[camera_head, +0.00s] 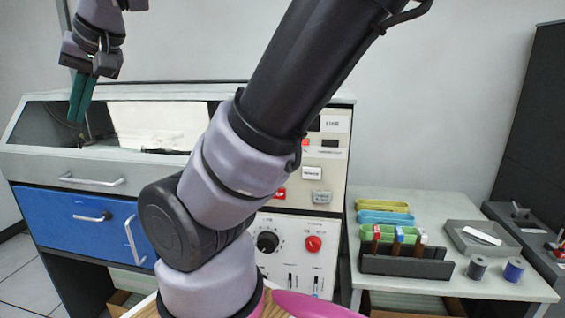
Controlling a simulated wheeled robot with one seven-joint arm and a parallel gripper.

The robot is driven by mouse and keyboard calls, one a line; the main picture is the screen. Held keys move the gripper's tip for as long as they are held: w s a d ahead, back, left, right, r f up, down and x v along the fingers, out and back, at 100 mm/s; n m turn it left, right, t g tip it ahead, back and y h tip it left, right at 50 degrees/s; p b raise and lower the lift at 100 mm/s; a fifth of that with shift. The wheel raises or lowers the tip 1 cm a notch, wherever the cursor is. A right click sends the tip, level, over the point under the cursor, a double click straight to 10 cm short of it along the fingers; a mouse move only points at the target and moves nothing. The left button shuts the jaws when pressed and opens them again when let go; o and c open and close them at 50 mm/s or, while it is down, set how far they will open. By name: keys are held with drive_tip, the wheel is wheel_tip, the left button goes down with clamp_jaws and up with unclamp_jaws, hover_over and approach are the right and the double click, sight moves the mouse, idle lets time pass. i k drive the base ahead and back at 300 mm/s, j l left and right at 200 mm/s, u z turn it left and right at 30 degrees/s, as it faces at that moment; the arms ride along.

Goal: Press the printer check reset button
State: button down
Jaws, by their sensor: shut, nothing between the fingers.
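My gripper (77,118) hangs at the upper left, its teal fingers shut and pointing down, in front of the machine's left end. It appears apart from the machine. The machine's control panel (330,220) stands right of centre, partly hidden by my arm. It carries a red button (280,194), a white labelled button (312,173), a grey labelled button (321,198) and a round red button (313,243). The small lettering is too blurred to tell which one is the printer check reset button. More of the panel's left part is hidden behind my arm.
White paper (165,125) lies in the machine's open top, above a blue drawer (75,222). A black knob (267,242) sits low on the panel. A side table (490,278) at right holds coloured trays (383,217), a dark rack (405,262) and two spools (477,267).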

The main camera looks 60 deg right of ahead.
sight(319, 197)
drive_tip(key=k+z, duration=0.3)
drive_tip(key=k+l+z, duration=0.15)
drive_tip(key=z, duration=0.15)
drive_tip(key=j+z, duration=0.15)
drive_tip(key=z, duration=0.25)
drive_tip(key=j+z, duration=0.2)
drive_tip(key=z, duration=0.2)
drive_tip(key=j+z, duration=0.2)
drive_tip(key=z, duration=0.25)
drive_tip(key=j+z, duration=0.2)
drive_tip(key=z, duration=0.2)
drive_tip(key=k+j, duration=0.1)
drive_tip(key=j, duration=0.35)
